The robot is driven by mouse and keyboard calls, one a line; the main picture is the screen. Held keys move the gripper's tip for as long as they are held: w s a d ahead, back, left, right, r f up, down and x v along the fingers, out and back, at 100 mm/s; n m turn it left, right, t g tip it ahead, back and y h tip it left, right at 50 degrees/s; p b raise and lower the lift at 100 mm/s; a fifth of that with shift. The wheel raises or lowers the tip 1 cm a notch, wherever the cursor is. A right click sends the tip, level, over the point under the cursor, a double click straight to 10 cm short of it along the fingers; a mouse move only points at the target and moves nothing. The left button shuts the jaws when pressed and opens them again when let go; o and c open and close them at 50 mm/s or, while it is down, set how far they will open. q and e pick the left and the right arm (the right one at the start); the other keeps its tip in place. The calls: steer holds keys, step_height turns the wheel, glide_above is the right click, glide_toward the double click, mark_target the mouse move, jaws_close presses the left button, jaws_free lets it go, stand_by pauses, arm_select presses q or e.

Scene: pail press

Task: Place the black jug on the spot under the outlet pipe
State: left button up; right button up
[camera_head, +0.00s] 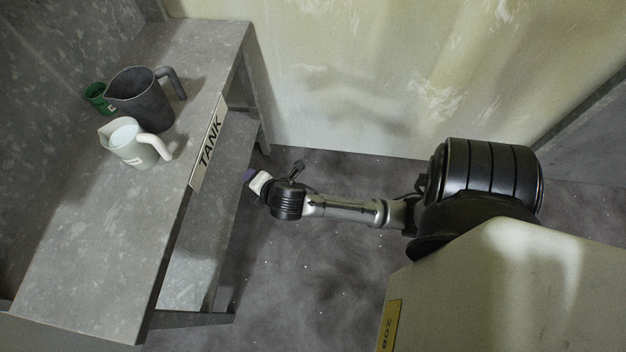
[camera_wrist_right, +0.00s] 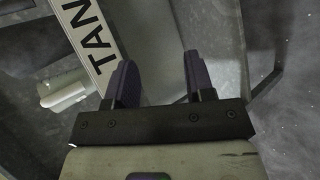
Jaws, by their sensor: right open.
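The black jug (camera_head: 144,98) stands upright on the grey table (camera_head: 85,270), its handle toward the upper right. A white jug (camera_head: 128,143) stands just in front of it, and a small green cup (camera_head: 97,97) is to its left. My right gripper (camera_head: 250,176) is beside the table's right side, near the TANK sign, well apart from the black jug. In the right wrist view, its two fingers (camera_wrist_right: 160,75) are spread with nothing between them. I see no outlet pipe or marked spot. My left gripper is not in view.
The TANK sign (camera_head: 207,146) is on the table's right edge; it also shows in the right wrist view (camera_wrist_right: 91,38). A lower shelf (camera_head: 195,275) lies under the table. A pale box (camera_head: 500,290) fills the lower right. The near half of the tabletop is clear.

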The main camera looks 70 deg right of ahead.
steer(key=s+a+f+m+g+y, duration=0.2)
steer(key=s+a+m, duration=0.3)
steer(key=s, duration=0.4)
steer(key=shift+s+a+m+g, duration=0.15)
steer(key=shift+m+g, duration=0.35)
steer(key=shift+m, duration=0.1)
steer(key=s+a+m+g+y, duration=0.1)
steer(key=s+m, duration=0.1)
steer(key=s, duration=0.1)
steer(key=s+a+m+g+y, duration=0.1)
steer(key=s+a+m, duration=0.1)
steer(key=s, duration=0.1)
steer(key=s+a+m+g, duration=0.1)
steer(key=s+a+m, duration=0.1)
steer(key=s, duration=0.1)
steer(key=shift+s+r+y, duration=0.15)
steer(key=shift+r+y, duration=0.05)
steer(key=shift+y, duration=0.2)
steer(key=shift+c, duration=0.6)
steer(key=shift+s+a+r+m, duration=0.1)
steer(key=shift+s+a+m, duration=0.15)
steer(key=shift+s, duration=0.2)
steer(key=shift+c, duration=0.5)
